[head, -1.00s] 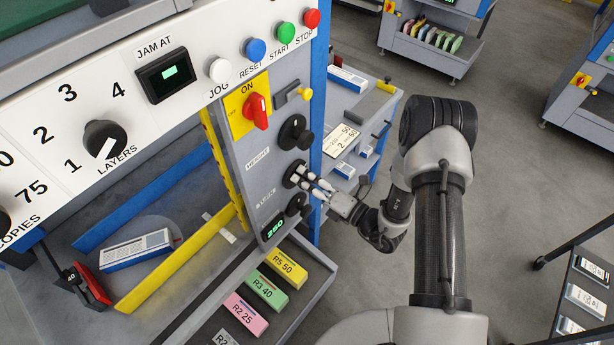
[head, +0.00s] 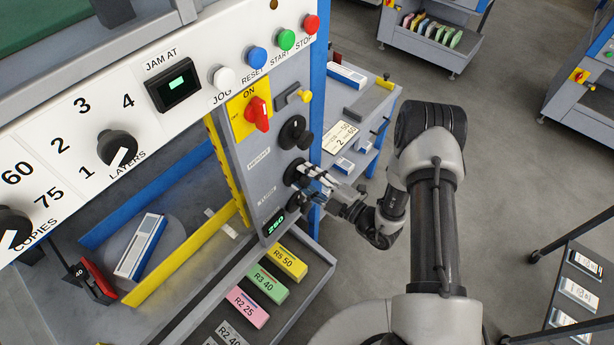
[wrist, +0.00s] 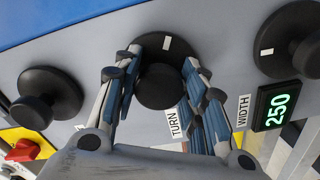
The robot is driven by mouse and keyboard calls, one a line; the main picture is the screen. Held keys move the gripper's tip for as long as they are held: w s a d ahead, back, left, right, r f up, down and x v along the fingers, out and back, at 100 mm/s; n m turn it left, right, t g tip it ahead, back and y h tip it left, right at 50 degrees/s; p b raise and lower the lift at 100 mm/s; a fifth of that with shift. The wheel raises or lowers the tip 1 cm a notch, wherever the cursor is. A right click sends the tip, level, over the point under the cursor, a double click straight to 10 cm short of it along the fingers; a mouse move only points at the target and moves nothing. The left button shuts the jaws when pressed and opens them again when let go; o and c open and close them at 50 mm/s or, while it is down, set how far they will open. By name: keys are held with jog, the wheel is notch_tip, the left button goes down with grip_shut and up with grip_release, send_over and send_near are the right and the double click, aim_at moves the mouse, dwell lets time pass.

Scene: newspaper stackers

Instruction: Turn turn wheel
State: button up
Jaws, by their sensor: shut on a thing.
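The turn wheel (wrist: 160,88) is a black round wheel with a protruding knob and a white mark, beside the label TURN in the wrist view. It is the middle of three black wheels on the grey side panel; in the head view its edge (head: 291,173) shows left of my fingers. My gripper (head: 308,174) is shut on the knob, with one finger on each side of it in the wrist view (wrist: 158,85). A newspaper bundle (head: 141,246) lies on a round grey turntable (head: 166,254) inside the machine.
The height wheel (head: 293,131) is just above, and the width wheel (wrist: 290,48) is close on the other side, next to a display (wrist: 275,106) reading 250. A tray with coloured blocks (head: 268,284) lies below. A blue side table (head: 372,128) stands behind my arm.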

jog(key=m, duration=0.6)
jog(key=shift+s+a+f+p, duration=0.1)
jog(key=shift+p, duration=0.3)
jog(key=m, duration=0.6)
jog(key=shift+s+m+p, duration=0.1)
jog(key=shift+m+p, duration=0.2)
jog(key=o, duration=1)
jog(key=shift+o, duration=0.2)
jog(key=v, duration=1.2)
